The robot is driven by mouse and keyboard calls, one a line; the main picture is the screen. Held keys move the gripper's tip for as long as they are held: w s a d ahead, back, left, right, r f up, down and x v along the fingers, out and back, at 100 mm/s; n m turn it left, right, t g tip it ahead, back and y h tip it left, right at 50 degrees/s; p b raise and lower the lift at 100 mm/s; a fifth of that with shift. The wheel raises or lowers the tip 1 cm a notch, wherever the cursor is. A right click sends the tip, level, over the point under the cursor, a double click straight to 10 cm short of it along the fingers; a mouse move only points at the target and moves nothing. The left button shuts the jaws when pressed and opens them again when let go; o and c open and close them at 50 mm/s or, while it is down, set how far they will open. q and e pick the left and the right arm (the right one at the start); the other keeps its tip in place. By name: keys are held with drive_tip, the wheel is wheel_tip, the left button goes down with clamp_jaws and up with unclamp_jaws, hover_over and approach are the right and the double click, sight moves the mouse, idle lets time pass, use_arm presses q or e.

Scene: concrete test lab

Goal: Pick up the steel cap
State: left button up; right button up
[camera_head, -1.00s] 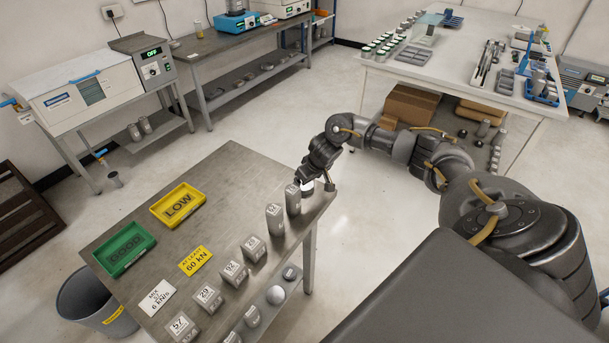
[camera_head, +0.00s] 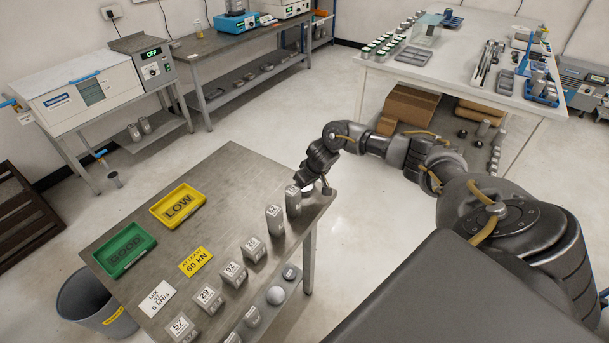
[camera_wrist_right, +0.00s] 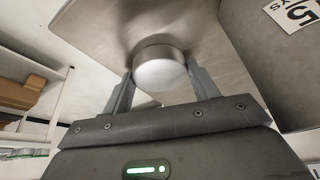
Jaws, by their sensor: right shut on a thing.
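The steel cap (camera_wrist_right: 159,68) is a short round metal disc. In the right wrist view it sits between the two fingers of my right gripper (camera_wrist_right: 161,80), which is shut on it. In the head view my right gripper (camera_head: 308,187) is low at the far right corner of the steel table (camera_head: 160,230), beside a tall grey cylinder (camera_head: 293,201). The cap is mostly hidden there, with a pale bit showing under the gripper. I cannot tell if it touches the table top. My left gripper is not in view.
Another tall cylinder (camera_head: 275,220) and several numbered cubes (camera_head: 234,274) line the table's right side. A yellow LOW tray (camera_head: 178,206) and a green tray (camera_head: 125,249) stand on the left. A grey bin (camera_head: 97,303) is on the floor.

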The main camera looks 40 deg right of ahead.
drive_tip(key=shift+r, duration=0.1)
drive_tip(key=shift+w+r, duration=0.1)
drive_tip(key=shift+r, duration=0.3)
wheel_tip(320, 180, up, 2)
drive_tip(key=shift+r+b, duration=0.25)
drive_tip(key=shift+b, duration=0.3)
drive_tip(key=s+a+r+p, duration=0.2)
drive_tip(key=s+a+r, duration=0.2)
drive_tip(key=s+r, duration=0.8)
drive_tip(key=s+a+n+y+b, duration=0.1)
drive_tip(key=a+n+y+b, duration=0.1)
drive_tip(key=a+n, duration=0.3)
drive_tip(key=s+a+n+g+y+b, duration=0.1)
drive_tip(key=a+n+b, duration=0.3)
drive_tip(key=a, duration=1)
drive_tip(key=shift+s+n+g+y, duration=0.3)
drive_tip(key=shift+n+y, duration=0.1)
drive_tip(key=shift+n, duration=0.5)
